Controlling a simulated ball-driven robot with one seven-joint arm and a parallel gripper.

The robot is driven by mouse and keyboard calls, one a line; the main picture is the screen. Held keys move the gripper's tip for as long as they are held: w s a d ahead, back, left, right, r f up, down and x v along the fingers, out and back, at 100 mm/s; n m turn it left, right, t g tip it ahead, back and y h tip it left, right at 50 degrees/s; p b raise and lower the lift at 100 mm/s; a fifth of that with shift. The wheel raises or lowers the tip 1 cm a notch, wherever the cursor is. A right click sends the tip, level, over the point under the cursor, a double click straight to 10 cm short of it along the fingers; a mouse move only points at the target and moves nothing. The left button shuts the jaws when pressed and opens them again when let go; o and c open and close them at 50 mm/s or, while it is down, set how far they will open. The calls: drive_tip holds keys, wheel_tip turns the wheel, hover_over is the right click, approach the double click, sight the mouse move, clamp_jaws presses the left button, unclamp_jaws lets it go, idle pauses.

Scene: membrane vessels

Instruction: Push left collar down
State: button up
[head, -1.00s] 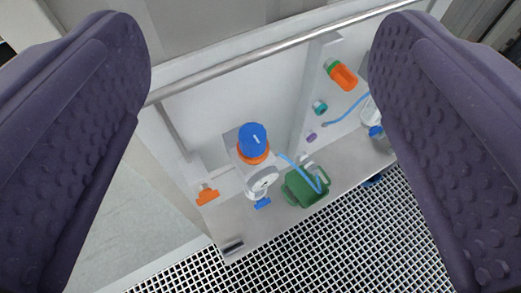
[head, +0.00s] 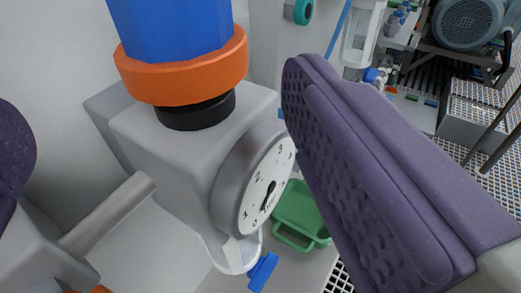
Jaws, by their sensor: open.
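The orange collar (head: 185,72) is a ring around the lower end of a blue knob (head: 172,25), cut off by the top edge of the head view. A black neck (head: 197,112) shows below the collar, above a grey block (head: 175,150). My gripper (head: 160,112) is open and wide apart. Its right purple finger is large and stands right of the block and gauge. Only part of its left finger shows at the left edge. The collar lies between the fingers in the picture; I see no finger touching it.
A round dial gauge (head: 268,185) faces right on the block. Below are a blue valve handle (head: 262,271) and a green tray (head: 302,215). A grey pipe (head: 108,216) runs at lower left. A motor (head: 467,22) stands at the far upper right.

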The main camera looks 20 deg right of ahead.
sight(178, 72)
drive_tip(key=shift+s+d+f+t, duration=0.2)
drive_tip(key=shift+s+t, duration=0.1)
drive_tip(key=shift+s, duration=0.15)
drive_tip(key=b+x, duration=0.1)
drive_tip(key=x, duration=0.6)
drive_tip(key=shift+w+d+r, duration=0.1)
drive_tip(key=shift+w+d, duration=0.05)
drive_tip(key=shift+d, duration=0.05)
